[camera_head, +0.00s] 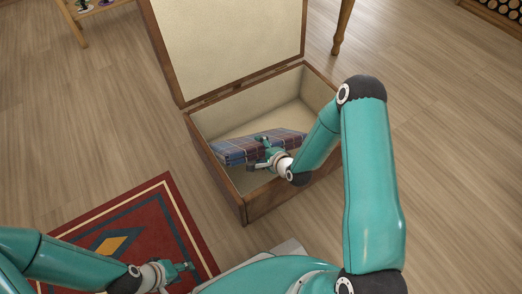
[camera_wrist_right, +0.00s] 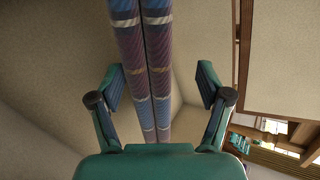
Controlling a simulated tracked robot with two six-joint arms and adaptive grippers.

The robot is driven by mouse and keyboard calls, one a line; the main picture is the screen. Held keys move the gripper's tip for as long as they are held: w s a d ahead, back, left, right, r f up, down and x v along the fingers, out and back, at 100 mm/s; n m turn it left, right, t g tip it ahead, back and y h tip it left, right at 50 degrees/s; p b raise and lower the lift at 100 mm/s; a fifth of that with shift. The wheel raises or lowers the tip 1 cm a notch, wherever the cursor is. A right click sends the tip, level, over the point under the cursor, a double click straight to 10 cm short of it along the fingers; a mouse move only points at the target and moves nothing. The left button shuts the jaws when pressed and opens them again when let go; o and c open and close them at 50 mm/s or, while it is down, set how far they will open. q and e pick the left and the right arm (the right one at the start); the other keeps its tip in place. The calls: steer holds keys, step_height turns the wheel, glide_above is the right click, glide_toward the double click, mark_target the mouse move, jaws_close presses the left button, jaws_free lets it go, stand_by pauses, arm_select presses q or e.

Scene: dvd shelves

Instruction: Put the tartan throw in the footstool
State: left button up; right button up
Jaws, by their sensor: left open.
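The footstool (camera_head: 228,190) is a wooden box with a pale lining, and its padded lid (camera_head: 230,45) stands open at the back. The tartan throw (camera_head: 235,149), folded and blue with red and white lines, is inside the box. My right gripper (camera_head: 258,152) reaches into the box at the throw. In the right wrist view the folded throw (camera_wrist_right: 145,70) shows between the open fingers, with gaps on both sides. My left gripper (camera_head: 185,268) is open and empty above the rug at the lower left.
A red patterned rug (camera_head: 150,215) lies left of the footstool. A wooden furniture leg (camera_head: 342,28) stands behind it, and a small table (camera_head: 82,20) is at the top left. Bare wooden floor surrounds the footstool at the left and right.

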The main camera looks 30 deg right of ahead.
steer(key=shift+r+p, duration=0.95)
steer(key=shift+r, duration=0.05)
steer(key=p+v, duration=0.2)
steer(key=v, duration=0.9)
steer(key=shift+s+p, duration=0.3)
steer(key=shift+s, duration=0.1)
steer(key=shift+s+f, duration=0.1)
